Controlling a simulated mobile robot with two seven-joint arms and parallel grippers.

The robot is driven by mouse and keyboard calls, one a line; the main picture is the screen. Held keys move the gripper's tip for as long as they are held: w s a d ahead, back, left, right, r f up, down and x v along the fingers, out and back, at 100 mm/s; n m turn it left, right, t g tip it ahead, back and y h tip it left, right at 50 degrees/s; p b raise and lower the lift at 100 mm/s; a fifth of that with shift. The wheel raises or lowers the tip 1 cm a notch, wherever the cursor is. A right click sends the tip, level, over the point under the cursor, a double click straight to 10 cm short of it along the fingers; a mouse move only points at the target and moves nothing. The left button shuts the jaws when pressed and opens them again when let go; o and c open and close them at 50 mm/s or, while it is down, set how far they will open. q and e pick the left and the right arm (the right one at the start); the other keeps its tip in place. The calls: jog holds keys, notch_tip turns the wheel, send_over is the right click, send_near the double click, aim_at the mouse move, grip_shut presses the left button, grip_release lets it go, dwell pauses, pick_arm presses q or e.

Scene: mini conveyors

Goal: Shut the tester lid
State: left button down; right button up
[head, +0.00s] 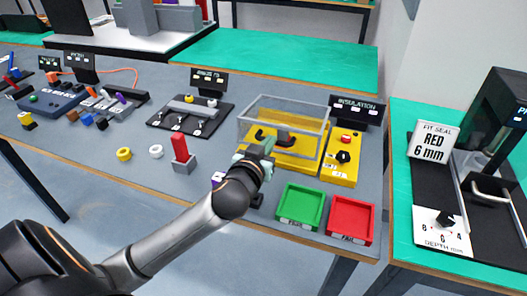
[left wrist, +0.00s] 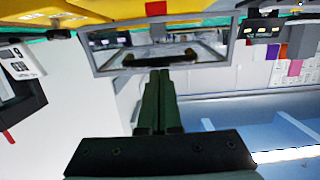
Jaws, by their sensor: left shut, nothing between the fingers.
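The insulation tester has a yellow base (head: 303,161) and a clear, grey-framed box lid (head: 292,104) over it. Dark parts (head: 285,138) show through the lid. I cannot tell whether the lid sits fully down. My left gripper (head: 262,150) is at the lid's near left side, fingers together and empty. In the left wrist view, the shut fingers (left wrist: 160,75) point at a framed clear panel (left wrist: 165,52), apparently the lid; contact is unclear. My right gripper is not in view.
A yellow control box (head: 342,170) with a red button and black knob stands right of the tester. Green (head: 301,207) and red (head: 351,219) trays sit at the front. A red-topped grey block (head: 183,158) and yellow (head: 124,154) and white (head: 156,151) rings lie left.

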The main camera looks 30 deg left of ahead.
pick_arm(q)
notch_tip(320, 180, down, 3)
jog(key=t+b, duration=0.1)
jog(key=b, duration=0.2)
jog(key=shift+s+f+b, duration=0.1)
jog(key=shift+b, duration=0.3)
jog(key=shift+s+f+b, duration=0.1)
jog(key=shift+f+b, duration=0.3)
jog(key=shift+b, duration=0.55)
jog(key=shift+f+t+b, duration=0.1)
jog(key=shift+t+b, duration=0.2)
jog(key=shift+b, duration=0.05)
jog(key=shift+s, duration=0.1)
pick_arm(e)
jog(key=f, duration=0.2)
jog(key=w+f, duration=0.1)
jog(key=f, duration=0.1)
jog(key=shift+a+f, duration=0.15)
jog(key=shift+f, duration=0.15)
